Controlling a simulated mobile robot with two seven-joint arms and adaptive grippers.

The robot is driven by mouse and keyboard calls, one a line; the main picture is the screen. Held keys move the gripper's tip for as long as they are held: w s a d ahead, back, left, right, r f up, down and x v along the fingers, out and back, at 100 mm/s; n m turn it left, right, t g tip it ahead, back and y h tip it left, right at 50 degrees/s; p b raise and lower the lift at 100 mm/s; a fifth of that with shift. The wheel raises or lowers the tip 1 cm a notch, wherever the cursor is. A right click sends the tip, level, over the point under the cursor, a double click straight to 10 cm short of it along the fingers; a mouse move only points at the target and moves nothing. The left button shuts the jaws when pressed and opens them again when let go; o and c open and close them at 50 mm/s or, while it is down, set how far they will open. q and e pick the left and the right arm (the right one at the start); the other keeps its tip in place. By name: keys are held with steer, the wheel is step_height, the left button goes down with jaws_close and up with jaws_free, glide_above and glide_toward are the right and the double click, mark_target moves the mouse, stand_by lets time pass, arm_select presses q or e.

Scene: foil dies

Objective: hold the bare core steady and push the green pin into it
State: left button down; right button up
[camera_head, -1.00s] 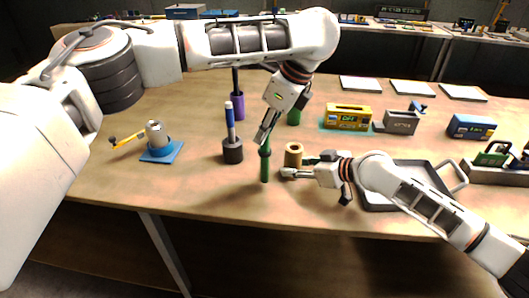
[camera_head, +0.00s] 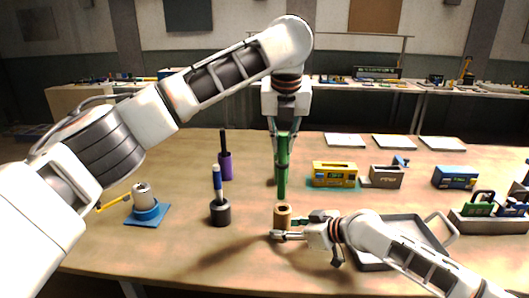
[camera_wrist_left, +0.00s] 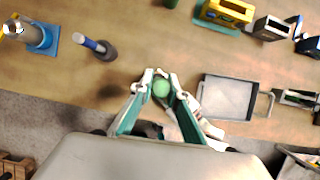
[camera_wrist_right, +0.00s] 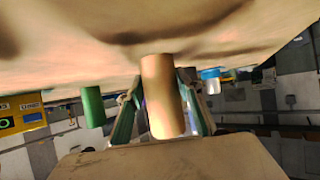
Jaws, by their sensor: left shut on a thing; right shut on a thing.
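The bare core (camera_head: 282,218), a tan-brown cylinder with a hole in its top, stands upright at the table's front. My right gripper (camera_head: 276,235) is shut on it low down; the core (camera_wrist_right: 162,95) also shows between the fingers in the right wrist view. My left gripper (camera_head: 283,132) is shut on the green pin (camera_head: 282,160), held upright above the core. The pin's lower end looks just over the core's top, apart from it. In the left wrist view the round top of the pin (camera_wrist_left: 161,88) shows between the fingers and hides the core.
A black holder with a blue-handled tool (camera_head: 220,212) and a purple holder (camera_head: 225,166) stand left of the core. A blue pad (camera_head: 160,217) bears a grey-and-blue cylinder. A yellow box (camera_head: 334,174) and grey box (camera_head: 386,177) stand behind right. A grey tray (camera_head: 436,241) lies right, under my right arm.

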mark_target(284, 172)
arm_select(q)
steer(key=shift+d+r, duration=0.1)
steer(key=shift+d, duration=0.15)
steer(key=shift+f, duration=5.25)
steer(key=c, duration=1.9)
jaws_free()
steer(key=v, duration=1.2)
steer(key=shift+a, duration=0.1)
steer(key=shift+r, duration=3)
